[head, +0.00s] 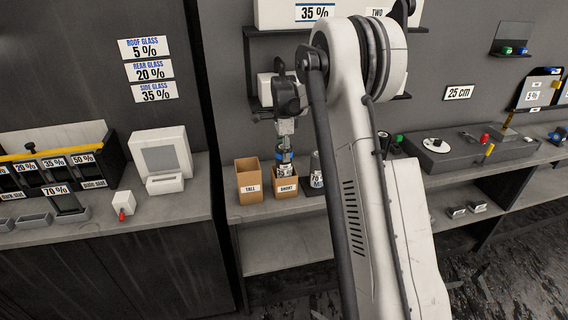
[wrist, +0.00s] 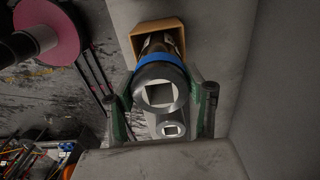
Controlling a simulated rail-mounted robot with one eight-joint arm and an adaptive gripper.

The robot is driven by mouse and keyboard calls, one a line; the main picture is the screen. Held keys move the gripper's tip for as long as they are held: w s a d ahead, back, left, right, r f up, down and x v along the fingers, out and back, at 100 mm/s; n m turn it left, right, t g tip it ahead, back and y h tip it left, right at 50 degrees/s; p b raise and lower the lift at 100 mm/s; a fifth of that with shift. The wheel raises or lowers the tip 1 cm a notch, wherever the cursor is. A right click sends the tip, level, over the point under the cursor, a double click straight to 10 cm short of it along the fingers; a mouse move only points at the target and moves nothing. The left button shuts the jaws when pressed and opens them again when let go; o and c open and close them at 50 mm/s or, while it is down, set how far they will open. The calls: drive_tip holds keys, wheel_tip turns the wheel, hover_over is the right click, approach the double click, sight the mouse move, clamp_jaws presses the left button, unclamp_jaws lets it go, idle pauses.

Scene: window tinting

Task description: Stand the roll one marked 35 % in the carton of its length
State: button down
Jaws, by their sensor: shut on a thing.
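A dark roll with a blue band (head: 285,158) is upright at the mouth of the tan carton marked SHORT (head: 287,188). The label low on the roll is too small to read surely. My gripper (head: 285,143) is shut on its upper part. In the wrist view the gripper's green fingers (wrist: 163,98) flank the roll (wrist: 178,75), whose grey end has a square hole. Its far end reaches into the carton opening (wrist: 157,25); how deep it sits I cannot tell. The tan carton marked TALL (head: 249,186) stands just left of the SHORT one and looks empty.
Another roll (head: 316,172) stands close to the right of the SHORT carton; a square-holed end (wrist: 172,130) also shows in the wrist view. A shelf (head: 262,122) is behind my gripper. My arm hides part of the counter. Counter front of the cartons (head: 270,210) is clear.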

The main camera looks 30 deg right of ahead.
sight(284, 164)
drive_tip(key=shift+f, duration=2.7)
drive_tip(key=shift+f, duration=0.2)
drive_tip(key=c, duration=0.8)
unclamp_jaws()
drive_tip(key=shift+c, duration=0.2)
drive_tip(key=shift+r, duration=0.2)
